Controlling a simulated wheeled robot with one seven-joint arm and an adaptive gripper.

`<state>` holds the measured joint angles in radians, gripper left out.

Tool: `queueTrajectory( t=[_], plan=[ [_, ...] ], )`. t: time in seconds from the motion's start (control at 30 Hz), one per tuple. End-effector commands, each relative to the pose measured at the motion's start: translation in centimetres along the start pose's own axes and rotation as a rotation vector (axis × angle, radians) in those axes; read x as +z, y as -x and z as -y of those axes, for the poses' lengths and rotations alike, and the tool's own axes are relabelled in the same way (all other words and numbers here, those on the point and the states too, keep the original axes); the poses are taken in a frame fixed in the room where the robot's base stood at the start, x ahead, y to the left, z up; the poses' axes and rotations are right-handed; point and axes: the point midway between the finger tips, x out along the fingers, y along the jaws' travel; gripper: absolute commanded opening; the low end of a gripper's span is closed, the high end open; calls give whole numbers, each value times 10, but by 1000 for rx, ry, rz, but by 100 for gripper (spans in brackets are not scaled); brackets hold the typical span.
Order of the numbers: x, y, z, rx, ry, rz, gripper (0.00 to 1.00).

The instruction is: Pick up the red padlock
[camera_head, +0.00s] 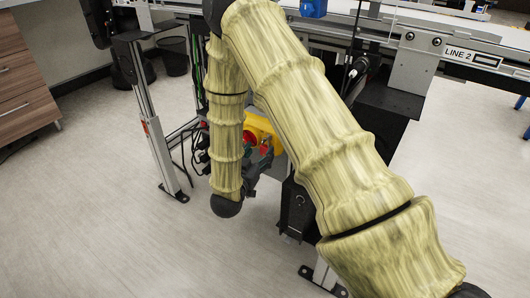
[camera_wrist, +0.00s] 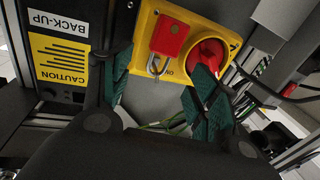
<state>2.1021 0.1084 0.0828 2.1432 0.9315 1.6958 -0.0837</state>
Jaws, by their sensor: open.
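The red padlock (camera_wrist: 170,36) shows in the wrist view against a yellow switch plate (camera_wrist: 191,12), beside a red rotary knob (camera_wrist: 207,55). Its silver shackle points toward my gripper in that view; I cannot tell whether it hangs on something. My gripper (camera_wrist: 158,90) is open, its green-padded fingers apart. The left finger is below and left of the padlock, and the right finger overlaps the knob in the picture. Nothing is between the fingertips. In the head view the yellow plate (camera_head: 256,124) is partly hidden by my arm, and the padlock cannot be told clearly.
A black box with a yellow caution label (camera_wrist: 60,62) stands left of the plate in the wrist view. Cables (camera_wrist: 285,88) and metal frame parts lie to the right. In the head view, a conveyor leg (camera_head: 152,125) stands left; the floor at left is open.

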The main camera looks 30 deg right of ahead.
Motion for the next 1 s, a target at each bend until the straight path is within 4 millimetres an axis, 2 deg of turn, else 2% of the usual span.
queueTrajectory(
  t=[0.3,0.57,0.83,1.0],
  plan=[
    [0,-40,0,2,-2,-1,60],
    [-1,-43,0,2,0,-1,60],
    [-1,-43,0,1,0,-1,13],
    [-1,-42,0,1,0,-1,11]
  ],
)
